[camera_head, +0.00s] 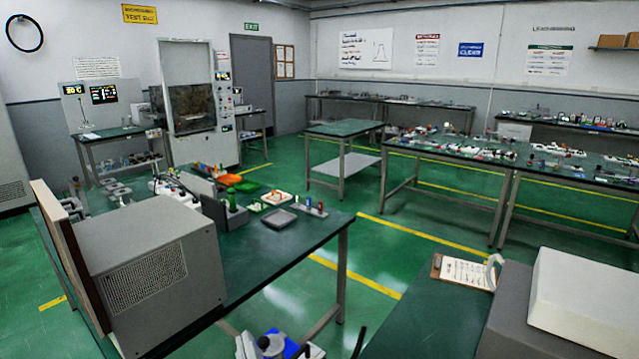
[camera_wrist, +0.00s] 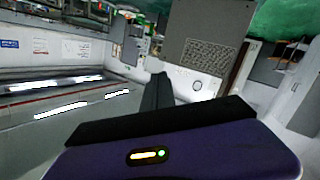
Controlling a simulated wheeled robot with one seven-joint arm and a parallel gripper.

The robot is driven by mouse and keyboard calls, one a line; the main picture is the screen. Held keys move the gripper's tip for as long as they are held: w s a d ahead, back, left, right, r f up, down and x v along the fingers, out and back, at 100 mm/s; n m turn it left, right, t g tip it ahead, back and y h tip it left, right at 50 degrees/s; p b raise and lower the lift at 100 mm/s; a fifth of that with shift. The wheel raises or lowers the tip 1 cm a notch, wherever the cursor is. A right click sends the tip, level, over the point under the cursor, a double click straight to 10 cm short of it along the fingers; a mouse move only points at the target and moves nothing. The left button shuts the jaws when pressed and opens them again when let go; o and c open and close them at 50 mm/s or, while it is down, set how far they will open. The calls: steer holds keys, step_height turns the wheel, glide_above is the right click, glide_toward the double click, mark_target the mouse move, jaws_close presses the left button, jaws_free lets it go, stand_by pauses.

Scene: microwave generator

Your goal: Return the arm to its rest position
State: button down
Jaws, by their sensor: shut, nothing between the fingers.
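My gripper (camera_wrist: 160,80) shows in the wrist view as dark fingers drawn together, with nothing held between them. Its purple housing with a small lit indicator fills the bottom of that view. The wrist view is strongly tilted, and a grey vented box appears beyond the fingers. In the head view, a white, blue and grey piece at the bottom edge looks like part of my arm; the fingers cannot be made out there. A grey microwave-like box (camera_head: 150,265) with a brown panel on its left side stands on the near left table (camera_head: 300,235).
A grey tray (camera_head: 279,218) and several small coloured items lie on the near left table. A dark bench (camera_head: 425,315) with a clipboard (camera_head: 464,272) and a white box (camera_head: 590,300) is at right. Green floor is open between the tables.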

steer(key=s+d+f+m+h, duration=0.2)
steer(key=s+d+f+m, duration=0.1)
steer(key=s+d, duration=0.7)
steer(key=s+d+f+m+h, duration=0.2)
steer(key=s+d+f+m, duration=0.1)
steer(key=s+d, duration=0.8)
steer(key=s+d+f+m+h, duration=0.2)
steer(key=s+d, duration=0.8)
steer(key=s, duration=0.6)
steer(key=shift+d+f+m, duration=0.25)
steer(key=shift+f+m, duration=0.35)
steer(key=shift+m, duration=0.4)
